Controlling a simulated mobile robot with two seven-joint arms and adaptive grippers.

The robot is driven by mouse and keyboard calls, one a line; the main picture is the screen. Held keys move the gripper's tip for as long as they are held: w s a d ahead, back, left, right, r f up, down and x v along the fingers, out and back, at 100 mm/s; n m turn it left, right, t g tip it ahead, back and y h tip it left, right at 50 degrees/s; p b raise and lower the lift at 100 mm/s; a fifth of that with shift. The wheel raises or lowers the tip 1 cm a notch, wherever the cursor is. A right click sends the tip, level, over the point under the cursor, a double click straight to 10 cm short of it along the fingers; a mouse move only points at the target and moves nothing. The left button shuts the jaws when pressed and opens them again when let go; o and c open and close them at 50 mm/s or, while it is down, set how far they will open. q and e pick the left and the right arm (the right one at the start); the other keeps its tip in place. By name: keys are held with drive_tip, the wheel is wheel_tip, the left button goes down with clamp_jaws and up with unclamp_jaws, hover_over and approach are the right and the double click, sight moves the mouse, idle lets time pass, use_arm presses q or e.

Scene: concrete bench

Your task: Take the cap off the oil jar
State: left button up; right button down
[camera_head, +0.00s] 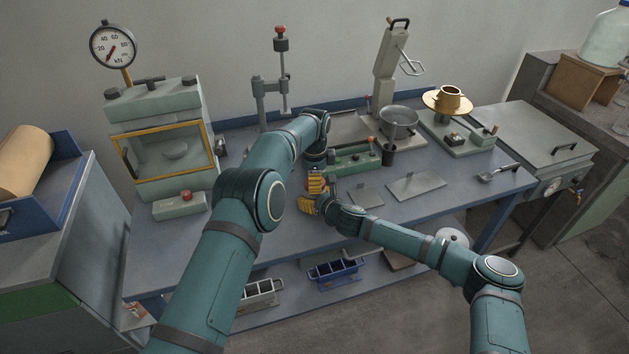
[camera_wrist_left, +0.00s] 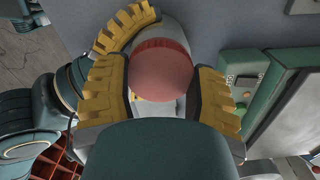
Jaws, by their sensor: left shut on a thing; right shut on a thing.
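The oil jar (camera_wrist_left: 163,35) is pale, with a round, dull red cap (camera_wrist_left: 162,75) on top, seen from above in the left wrist view. My left gripper (camera_wrist_left: 160,85) reaches down from above, its yellow fingers shut on the cap from both sides. In the head view my left gripper (camera_head: 316,183) is at the bench's front, directly above my right gripper (camera_head: 311,205). The right gripper is shut on the jar's body from the side; one of its yellow fingers shows beyond the cap in the wrist view. In the head view the grippers hide most of the jar. Whether cap and jar are apart cannot be told.
A green device (camera_head: 355,161) stands close behind the grippers. Flat metal plates (camera_head: 416,185) and a scoop (camera_head: 497,172) lie to the right. A press with a yellow-framed window (camera_head: 165,150) and a small red-button box (camera_head: 180,205) stand left. The bench (camera_head: 240,215) is clear at front left.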

use_arm(q)
drive_tip(key=o, duration=1.2)
drive_tip(key=shift+r, duration=2)
drive_tip(key=shift+o, duration=0.7)
drive_tip(key=shift+r, duration=0.2)
drive_tip(key=shift+d+r+m, duration=0.1)
drive_tip(key=shift+r+m, duration=0.6)
drive_tip(key=shift+m, duration=0.5)
drive_tip(key=r+m, duration=0.1)
drive_tip(key=m, duration=0.2)
drive_tip(key=shift+r, duration=0.4)
drive_tip(key=shift+f, duration=3.85)
